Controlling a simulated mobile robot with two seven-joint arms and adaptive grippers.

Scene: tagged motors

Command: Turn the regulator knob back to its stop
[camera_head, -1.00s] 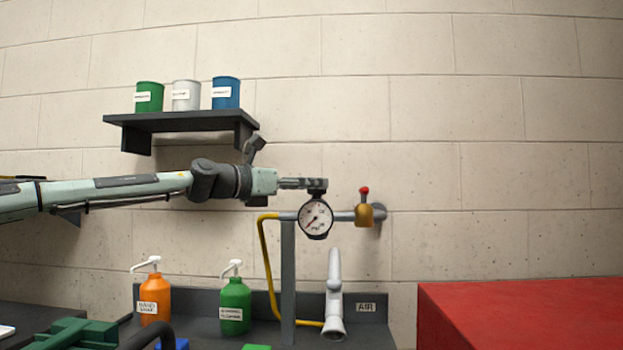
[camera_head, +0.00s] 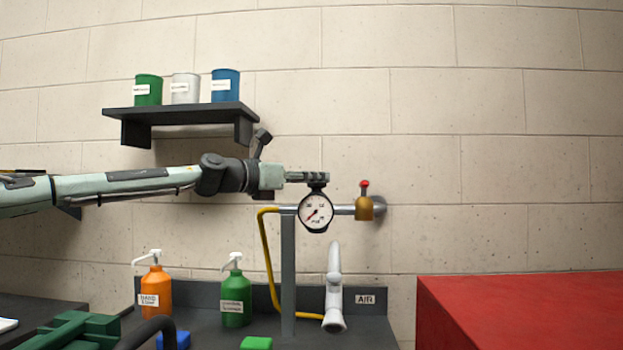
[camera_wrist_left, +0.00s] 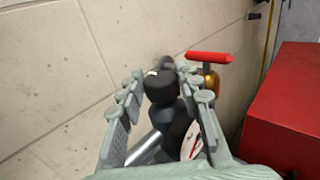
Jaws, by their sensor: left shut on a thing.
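The regulator knob (camera_wrist_left: 160,86) is black, with a small white mark on top, and sits above the round white pressure gauge (camera_head: 316,212). My left gripper (camera_head: 322,178) reaches in from the left and is shut on the knob. In the left wrist view the two grey fingers of the left gripper (camera_wrist_left: 160,84) stand on either side of the knob. The fingers hide most of the knob in the head view. The gauge's red needle points to the lower left. My right gripper is not in view.
A brass valve with a red handle (camera_head: 365,184) is just right of the gauge. A yellow hose (camera_head: 268,262) hangs to its left. A dark shelf (camera_head: 180,114) with several cups is above my left arm. A red cabinet (camera_head: 520,310) stands at right.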

